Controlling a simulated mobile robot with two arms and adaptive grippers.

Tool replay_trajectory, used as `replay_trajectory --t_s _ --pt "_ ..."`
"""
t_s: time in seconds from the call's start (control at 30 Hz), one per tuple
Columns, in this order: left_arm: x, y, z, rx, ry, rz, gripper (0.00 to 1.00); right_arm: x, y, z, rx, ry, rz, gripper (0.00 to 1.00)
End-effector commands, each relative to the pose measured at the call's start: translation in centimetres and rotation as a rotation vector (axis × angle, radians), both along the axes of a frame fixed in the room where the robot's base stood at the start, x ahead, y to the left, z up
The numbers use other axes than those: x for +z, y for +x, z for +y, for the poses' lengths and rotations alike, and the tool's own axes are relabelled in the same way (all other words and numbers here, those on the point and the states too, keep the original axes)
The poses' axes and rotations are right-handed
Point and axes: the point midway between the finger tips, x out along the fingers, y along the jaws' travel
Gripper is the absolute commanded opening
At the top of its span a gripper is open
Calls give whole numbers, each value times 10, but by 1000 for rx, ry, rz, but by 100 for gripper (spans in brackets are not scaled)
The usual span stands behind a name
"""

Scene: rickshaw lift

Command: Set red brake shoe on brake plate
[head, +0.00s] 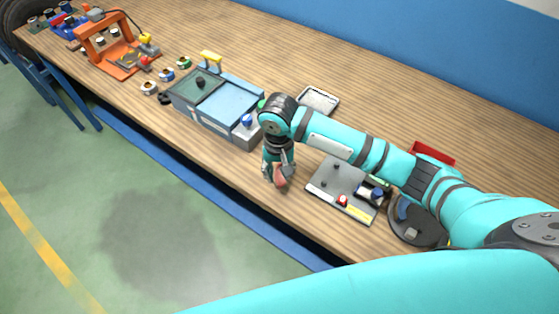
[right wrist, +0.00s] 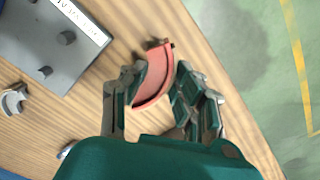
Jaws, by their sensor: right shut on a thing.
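The red brake shoe, a curved piece, is between the fingers of my right gripper (head: 278,172), at the bench's front edge. The right wrist view shows the red brake shoe (right wrist: 157,72) clearly, with the fingers of my right gripper (right wrist: 160,85) on either side of it. A round dark disc (head: 424,236) at the right of the bench carries a blue curved piece (head: 403,208). It looks like the brake plate and is partly hidden by my right arm. My right gripper is well to its left. My left gripper is not in view.
A grey board with pegs (head: 336,188) lies between my right gripper and the disc; it also shows in the wrist view (right wrist: 48,50). A blue-grey case (head: 228,108) stands left of the gripper. A red bin (head: 434,153) and a pale tray (head: 319,100) are behind the arm.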

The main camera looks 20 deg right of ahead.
Motion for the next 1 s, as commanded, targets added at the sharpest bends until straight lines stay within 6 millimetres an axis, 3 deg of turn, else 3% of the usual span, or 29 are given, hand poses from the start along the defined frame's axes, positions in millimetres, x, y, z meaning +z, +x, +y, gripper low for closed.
replay_trajectory --t_s 0.1,0.37,0.6,0.97,1.0 --pt "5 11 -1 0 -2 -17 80 0 23 -6 -1 0 0 0" --pt "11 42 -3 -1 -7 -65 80 -3 47 -13 0 0 -1 0" --pt "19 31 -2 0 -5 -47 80 -36 45 -12 2 0 1 0" --pt "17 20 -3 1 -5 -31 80 -42 45 -12 2 0 0 0" --pt "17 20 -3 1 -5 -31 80 -43 45 -13 2 -1 0 30"
